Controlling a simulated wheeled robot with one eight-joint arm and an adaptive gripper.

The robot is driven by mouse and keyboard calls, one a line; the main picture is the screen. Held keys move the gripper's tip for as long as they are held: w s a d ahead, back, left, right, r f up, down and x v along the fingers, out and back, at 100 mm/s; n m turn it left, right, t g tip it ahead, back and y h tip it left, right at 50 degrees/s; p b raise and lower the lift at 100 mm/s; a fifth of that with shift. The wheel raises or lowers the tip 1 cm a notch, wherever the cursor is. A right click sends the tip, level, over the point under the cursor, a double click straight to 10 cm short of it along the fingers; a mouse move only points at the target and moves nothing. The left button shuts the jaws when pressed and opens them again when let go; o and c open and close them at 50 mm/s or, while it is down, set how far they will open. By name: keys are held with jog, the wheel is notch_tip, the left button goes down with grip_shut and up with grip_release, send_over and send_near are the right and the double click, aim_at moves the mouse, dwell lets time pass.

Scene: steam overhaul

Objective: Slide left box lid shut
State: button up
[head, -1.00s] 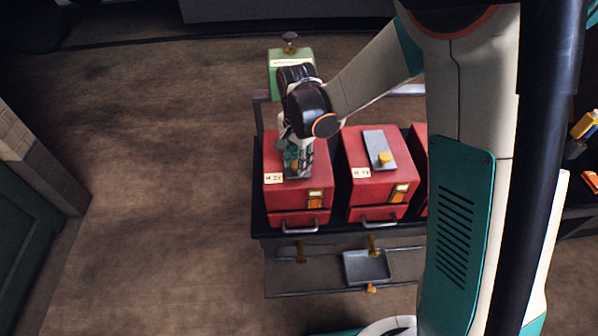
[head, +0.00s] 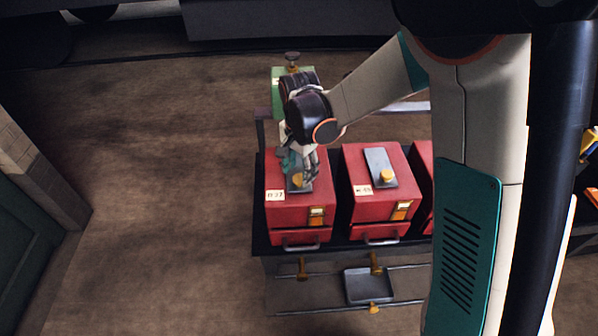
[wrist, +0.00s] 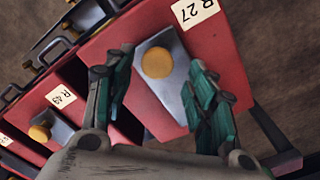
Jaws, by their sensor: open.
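The left red box (head: 289,216) stands on the dark bench top, with a label reading about "R 27". Its grey sliding lid (head: 303,186) with a round brass knob lies on top, partly hidden by my gripper in the head view. In the wrist view the lid (wrist: 166,98) and its knob (wrist: 157,63) show clearly. My gripper (head: 300,169) is over the box top. In the wrist view my open gripper (wrist: 160,85) has one teal finger on each side of the lid, with nothing held between them. Whether the fingers touch the lid, I cannot tell.
A second red box (head: 364,212) with a similar grey lid (head: 377,164) stands close on the right, and a third is partly hidden by my arm. A green object (head: 281,75) stands behind. A grey tray (head: 369,286) sits below the bench front. Floor at left is clear.

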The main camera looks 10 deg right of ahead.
notch_tip(320, 180, up, 10)
jog(key=shift+r, duration=0.2)
dwell(0.4)
jog(key=s+d+r+n+t, duration=0.3)
jog(key=s+d, duration=0.4)
jog(key=s, duration=0.3)
jog(key=s+d+r+n+t, duration=0.4)
jog(key=s+d+n, duration=0.2)
jog(key=s, duration=0.4)
jog(key=shift+s+d, duration=0.3)
jog(key=shift+d, duration=0.15)
dwell(1.3)
